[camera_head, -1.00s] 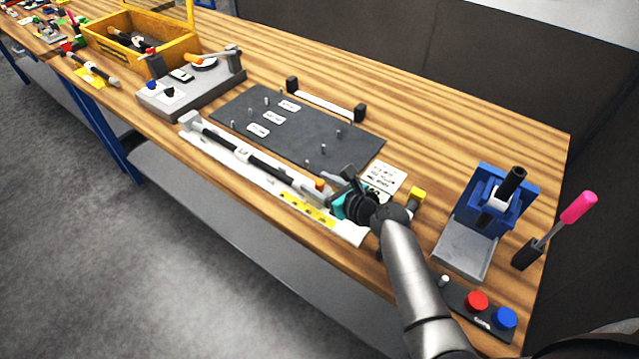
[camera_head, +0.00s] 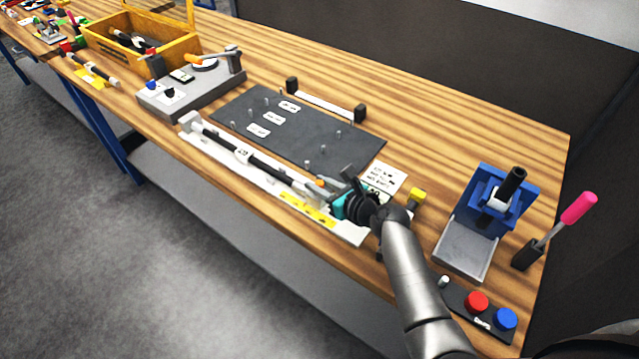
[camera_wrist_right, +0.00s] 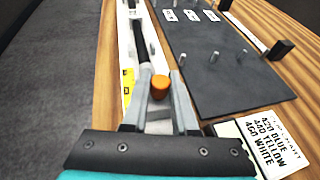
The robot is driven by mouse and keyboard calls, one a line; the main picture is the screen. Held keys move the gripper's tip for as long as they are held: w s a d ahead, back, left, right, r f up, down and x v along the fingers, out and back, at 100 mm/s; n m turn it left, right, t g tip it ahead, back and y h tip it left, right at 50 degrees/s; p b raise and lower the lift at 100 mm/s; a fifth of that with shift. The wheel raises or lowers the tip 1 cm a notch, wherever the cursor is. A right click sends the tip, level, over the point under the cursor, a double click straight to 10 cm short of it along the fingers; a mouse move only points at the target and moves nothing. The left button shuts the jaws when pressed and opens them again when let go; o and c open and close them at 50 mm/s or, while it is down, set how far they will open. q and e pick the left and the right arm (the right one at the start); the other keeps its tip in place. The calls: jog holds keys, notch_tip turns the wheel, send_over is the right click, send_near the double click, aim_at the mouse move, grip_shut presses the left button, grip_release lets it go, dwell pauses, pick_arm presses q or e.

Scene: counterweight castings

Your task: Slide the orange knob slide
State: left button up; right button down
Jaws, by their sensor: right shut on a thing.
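The orange knob (camera_head: 319,182) sits on a white slide at the near right end of a black rod on a white rail base (camera_head: 350,234). My right gripper (camera_head: 325,188) is at the knob, its arm coming in from the lower right. In the right wrist view the orange knob (camera_wrist_right: 160,87) stands between the two grey fingers of the gripper (camera_wrist_right: 162,84), which are shut on it. The fingers partly hide the slide below it. My left gripper is not in view.
A dark pegged plate (camera_head: 330,145) lies behind the rail. A printed card (camera_head: 386,178) and a yellow block (camera_head: 416,196) are close to my gripper. A blue fixture (camera_head: 490,205) and a red button (camera_head: 476,300) are at the right. The table's front edge runs along the rail.

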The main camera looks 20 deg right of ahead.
dwell(0.7)
jog(key=s+d, duration=0.1)
jog(key=s, duration=0.1)
jog(key=s+d+p, duration=0.1)
jog(key=s+d, duration=0.1)
jog(key=s+d+p, duration=0.1)
jog(key=s+d, duration=0.1)
jog(key=s, duration=0.1)
jog(key=shift+d, duration=0.2)
jog(key=shift+w, duration=0.1)
jog(key=c, duration=0.7)
grip_release()
jog(key=p+v, duration=0.1)
jog(key=v, duration=1.4)
jog(key=shift+r, duration=0.2)
